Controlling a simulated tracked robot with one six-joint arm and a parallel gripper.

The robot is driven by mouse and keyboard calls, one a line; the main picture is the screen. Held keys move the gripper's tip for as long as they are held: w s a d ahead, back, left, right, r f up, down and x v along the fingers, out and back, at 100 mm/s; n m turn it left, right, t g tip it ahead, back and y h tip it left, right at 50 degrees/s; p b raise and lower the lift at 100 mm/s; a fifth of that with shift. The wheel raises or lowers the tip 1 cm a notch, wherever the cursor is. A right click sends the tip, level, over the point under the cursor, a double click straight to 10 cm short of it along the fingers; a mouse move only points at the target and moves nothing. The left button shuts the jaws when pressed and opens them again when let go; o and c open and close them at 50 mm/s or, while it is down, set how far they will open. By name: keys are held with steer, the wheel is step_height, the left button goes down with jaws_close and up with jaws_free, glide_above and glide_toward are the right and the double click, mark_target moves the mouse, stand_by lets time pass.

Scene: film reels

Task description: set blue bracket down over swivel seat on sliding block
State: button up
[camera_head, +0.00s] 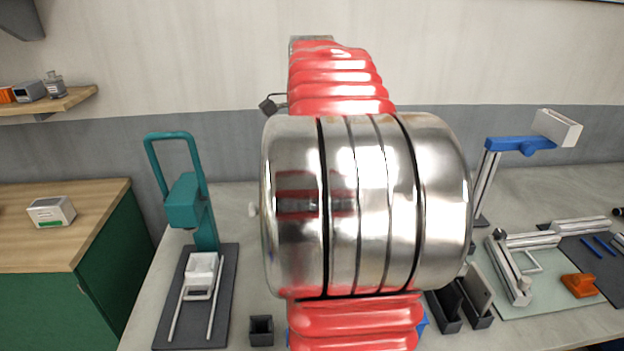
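My gripper is not in view; my silver and red arm fills the middle of the picture and hides what lies behind it. Small blue edges (424,322) show beside the arm's lower red part; I cannot tell whether they belong to the blue bracket. A pale block (202,268) sits on two rails on a dark base (166,336), below a teal press (184,203). At the right, grey metal rail pieces (512,270) lie on a pale green mat (550,306). I cannot tell which of these is the sliding block, and no swivel seat can be made out.
A post with a blue arm and white head (556,128) stands at the back right. An orange part (579,285) lies on the mat. Dark upright holders (443,308) and a small dark box (261,331) stand near the front. A green cabinet (104,254) is at the left.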

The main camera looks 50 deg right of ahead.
steer(key=shift+f, duration=0.25)
stand_by(0.4)
steer(key=o, duration=1.7)
steer(key=shift+c, duration=0.2)
steer(key=shift+r, duration=0.1)
steer(key=shift+r, duration=0.5)
step_height(320, 180, up, 12)
steer(key=shift+r, duration=0.25)
